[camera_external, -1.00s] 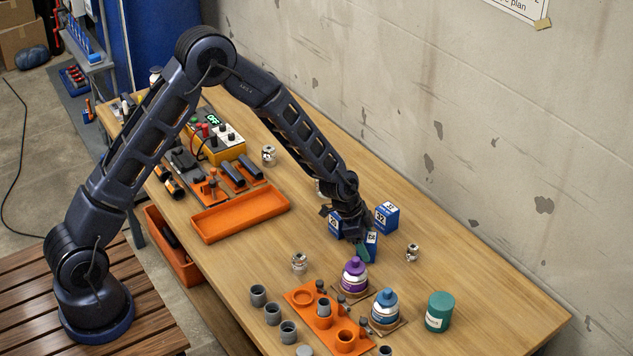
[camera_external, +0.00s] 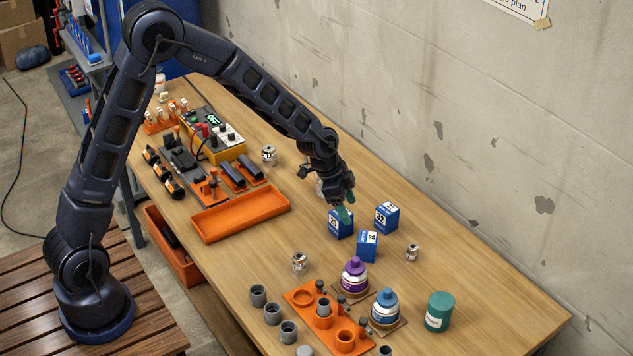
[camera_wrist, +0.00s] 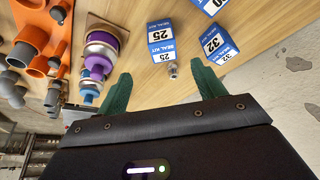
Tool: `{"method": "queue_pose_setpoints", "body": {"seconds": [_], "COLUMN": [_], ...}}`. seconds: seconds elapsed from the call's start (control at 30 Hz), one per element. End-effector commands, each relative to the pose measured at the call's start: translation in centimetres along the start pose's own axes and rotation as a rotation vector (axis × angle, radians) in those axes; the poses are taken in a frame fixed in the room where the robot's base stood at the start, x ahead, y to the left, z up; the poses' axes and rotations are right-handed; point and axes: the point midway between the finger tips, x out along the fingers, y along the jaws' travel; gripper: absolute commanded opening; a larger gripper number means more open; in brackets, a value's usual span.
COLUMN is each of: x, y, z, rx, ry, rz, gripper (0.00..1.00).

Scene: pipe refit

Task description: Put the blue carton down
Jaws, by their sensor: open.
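Three blue-and-white cartons stand on the wooden table. The front one (camera_external: 367,246), marked 25, stands upright behind the purple-capped bottle and also shows in the wrist view (camera_wrist: 162,42). The left carton (camera_external: 341,224) and the carton marked 32 (camera_external: 387,217) stand behind it; the 32 carton is at the right in the wrist view (camera_wrist: 219,46).
The purple-capped bottle (camera_external: 354,275), blue-capped bottle (camera_external: 386,307) and green canister (camera_external: 438,311) stand in front. A small metal-and-glass fitting (camera_external: 412,252) is to the right. An orange tray (camera_external: 240,213) lies left. Bare table (camera_external: 480,290) extends on the right.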

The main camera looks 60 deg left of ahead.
Motion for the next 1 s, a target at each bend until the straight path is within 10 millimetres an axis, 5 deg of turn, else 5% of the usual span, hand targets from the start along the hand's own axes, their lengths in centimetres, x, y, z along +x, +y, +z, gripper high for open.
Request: {"method": "queue_pose_setpoints", "body": {"seconds": [0.5, 1.0], "x": [-17.1, -30.0], "y": [5.1, 12.0], "z": [4.2, 12.1], "rx": [-0.154, -0.36], "ry": [-0.037, -0.039], "rz": [-0.1, -0.196], "gripper": [0.69, 0.69]}}
